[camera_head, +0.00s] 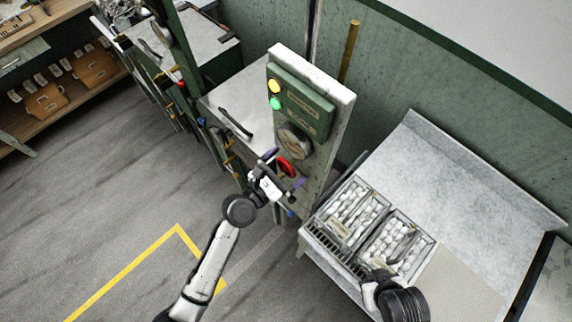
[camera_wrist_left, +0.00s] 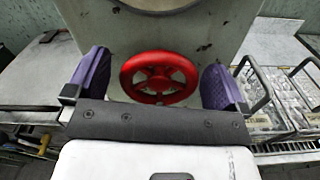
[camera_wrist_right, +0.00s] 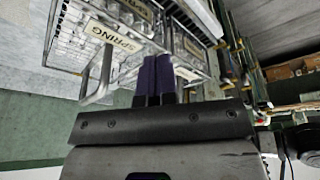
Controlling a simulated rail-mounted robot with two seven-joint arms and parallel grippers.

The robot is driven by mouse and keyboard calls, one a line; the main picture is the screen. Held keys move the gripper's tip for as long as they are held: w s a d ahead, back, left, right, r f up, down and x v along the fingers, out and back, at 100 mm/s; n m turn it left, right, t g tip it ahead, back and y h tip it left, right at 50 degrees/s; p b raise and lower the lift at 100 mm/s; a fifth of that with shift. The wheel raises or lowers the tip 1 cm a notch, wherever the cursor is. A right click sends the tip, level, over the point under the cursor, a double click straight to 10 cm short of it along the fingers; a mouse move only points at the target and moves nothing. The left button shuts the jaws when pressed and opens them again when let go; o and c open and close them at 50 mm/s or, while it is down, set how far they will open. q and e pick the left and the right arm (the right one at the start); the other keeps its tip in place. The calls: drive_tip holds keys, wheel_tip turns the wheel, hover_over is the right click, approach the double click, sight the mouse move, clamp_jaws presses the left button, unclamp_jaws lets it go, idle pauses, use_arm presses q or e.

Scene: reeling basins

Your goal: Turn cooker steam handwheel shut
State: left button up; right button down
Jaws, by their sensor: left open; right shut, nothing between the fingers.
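The red handwheel (camera_head: 286,168) sits low on the cooker's upright panel, below a round gauge (camera_head: 294,140). In the left wrist view the handwheel (camera_wrist_left: 159,77) shows whole, with its spokes, between my purple fingers. My left gripper (camera_head: 283,170) is open, with one finger on either side of the wheel. I cannot tell whether the fingers touch its rim. My right gripper (camera_wrist_right: 154,78) is shut and empty. In the head view the right wrist is near the basket table at lower right, and its fingertips are hard to make out there.
Two wire baskets (camera_head: 345,212) of white cocoons stand on the right table (camera_head: 470,180); one carries a "SPRING" label (camera_wrist_right: 112,37). The panel (camera_head: 335,125) has a yellow and a green lamp. A wooden shelf (camera_head: 60,105) stands at left. The floor in front is clear.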

use_arm(q)
drive_tip(key=c, duration=0.9)
